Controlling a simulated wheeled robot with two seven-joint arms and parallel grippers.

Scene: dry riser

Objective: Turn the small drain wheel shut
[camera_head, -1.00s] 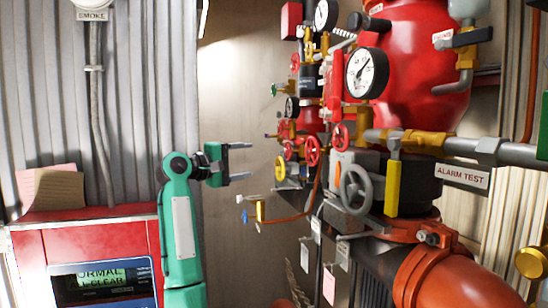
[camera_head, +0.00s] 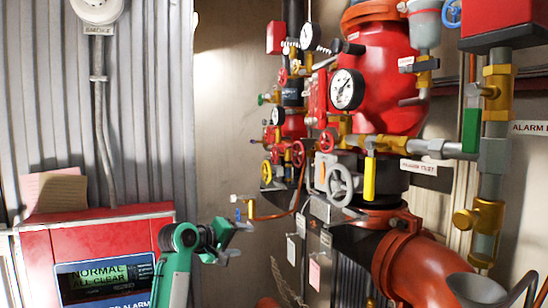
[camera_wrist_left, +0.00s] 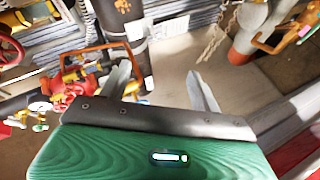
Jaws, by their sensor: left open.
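None carries a readable drain label, so I cannot tell which is the small drain wheel. My left gripper (camera_head: 242,240) is open and empty, below and left of these wheels and apart from them. Its spread fingers show in the left wrist view (camera_wrist_left: 158,75) with nothing between them. A red wheel (camera_wrist_left: 10,48) is at that view's left edge. My right gripper is out of view.
A small brass valve with a blue lever (camera_head: 247,209) is just above my left gripper, on a thin copper pipe. Paper tags (camera_head: 314,272) hang to its right. A red alarm panel (camera_head: 100,240) stands at left. A large orange pipe (camera_head: 425,260) fills the lower right.

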